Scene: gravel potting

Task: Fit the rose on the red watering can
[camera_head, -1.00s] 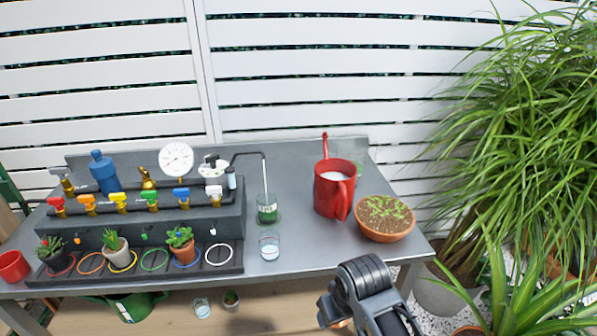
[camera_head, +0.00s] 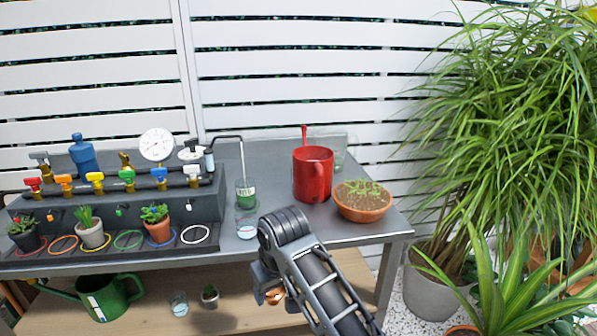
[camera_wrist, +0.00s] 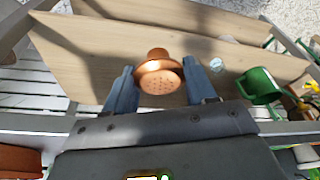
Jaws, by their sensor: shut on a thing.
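The red watering can (camera_head: 312,176) stands upright on the grey bench toward its right end. Its thin red spout (camera_head: 304,135) rises behind the body. The copper-coloured rose (camera_wrist: 158,76), with a perforated round face, is between the two fingers of my gripper (camera_wrist: 163,82) in the wrist view. In the head view my gripper (camera_head: 267,290) is low in front of the bench, below the top and left of the can. A bit of the rose (camera_head: 274,296) shows there; my arm hides much of the gripper.
A terracotta bowl of seedlings (camera_head: 362,202) stands right of the can. Two glasses (camera_head: 246,227) (camera_head: 245,194) stand to its left. A valve rack with small potted plants fills the bench's left. A green watering can (camera_head: 106,298) sits on the lower shelf. Large plants crowd the right.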

